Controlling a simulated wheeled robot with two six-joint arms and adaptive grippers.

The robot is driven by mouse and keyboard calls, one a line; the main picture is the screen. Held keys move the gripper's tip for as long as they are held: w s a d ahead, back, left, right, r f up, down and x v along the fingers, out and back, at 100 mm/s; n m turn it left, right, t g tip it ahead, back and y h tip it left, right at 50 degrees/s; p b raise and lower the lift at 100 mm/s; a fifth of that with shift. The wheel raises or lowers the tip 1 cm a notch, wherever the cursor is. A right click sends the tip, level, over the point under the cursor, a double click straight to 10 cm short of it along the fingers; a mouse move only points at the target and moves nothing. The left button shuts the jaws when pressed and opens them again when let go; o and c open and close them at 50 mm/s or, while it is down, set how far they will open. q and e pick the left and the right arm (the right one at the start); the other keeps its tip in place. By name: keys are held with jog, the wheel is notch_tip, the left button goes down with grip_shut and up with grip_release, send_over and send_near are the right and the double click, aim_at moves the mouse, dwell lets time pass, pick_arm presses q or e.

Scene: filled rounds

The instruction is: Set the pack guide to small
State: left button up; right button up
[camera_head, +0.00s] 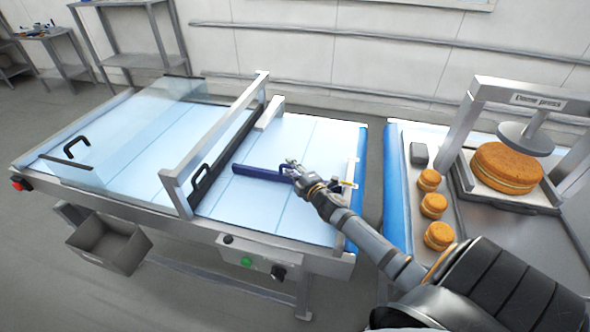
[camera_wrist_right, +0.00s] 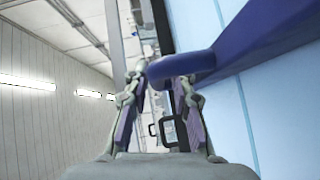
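The pack guide is a dark blue bar (camera_head: 258,173) lying across the light blue belt, right of the metal gate. My right gripper (camera_head: 296,170) is at the bar's right end, with its forearm reaching in from the lower right. In the right wrist view the bar (camera_wrist_right: 265,38) runs along the upper right. Its rounded blue handle (camera_wrist_right: 180,66) lies across the fingertips of the right gripper (camera_wrist_right: 160,85). The fingers stand apart with a clear gap; whether they touch the handle is unclear. No size marking is readable. My left gripper is out of view.
The metal gate (camera_head: 215,150) with a black handle crosses the belt table (camera_head: 300,135). A panel with a green button (camera_head: 246,262) is on its front. At right, several filled rounds (camera_head: 433,205) stand beside a press (camera_head: 530,100) holding a large round (camera_head: 505,168). A grey bin (camera_head: 110,247) hangs lower left.

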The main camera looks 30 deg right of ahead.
jog(key=s, duration=0.3)
jog(key=s+r, duration=0.1)
jog(key=s, duration=0.3)
jog(key=s+a, duration=0.1)
jog(key=s, duration=0.3)
jog(key=shift+s+r, duration=0.1)
jog(key=shift+r, duration=0.1)
jog(key=shift+s+a+r, duration=0.1)
jog(key=shift+s+r, duration=0.05)
jog(key=shift+s, duration=0.25)
